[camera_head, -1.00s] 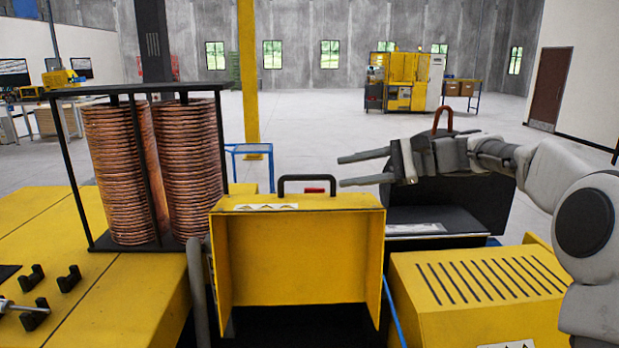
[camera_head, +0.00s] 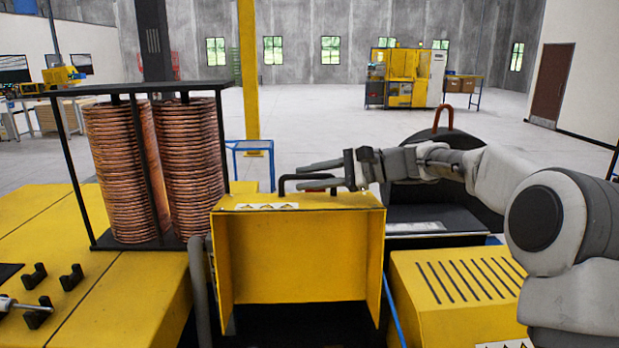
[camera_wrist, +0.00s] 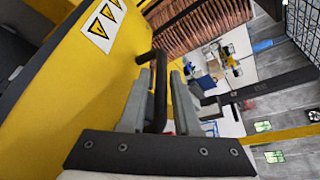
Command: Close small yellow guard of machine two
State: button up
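The small yellow guard (camera_head: 300,262) stands raised, its hollow inner side facing me in the head view. A black handle (camera_head: 287,180) is on its top edge. The handle also shows in the wrist view (camera_wrist: 159,90), beside the guard's yellow face (camera_wrist: 70,85) with warning labels. My gripper (camera_head: 308,174) reaches in from the right, level with the handle. In the wrist view my gripper (camera_wrist: 163,82) is open, with one finger on each side of the handle and a gap visible to the right finger. Whether the left finger touches the handle cannot be told.
Copper coils (camera_head: 190,165) in a black rack stand left of the guard. A slotted yellow cover (camera_head: 455,290) is at the right, with a dark raised cover (camera_head: 440,205) behind it. A blue stand (camera_head: 252,160) is farther back.

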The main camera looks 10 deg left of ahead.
grip_shut()
dwell(1.1)
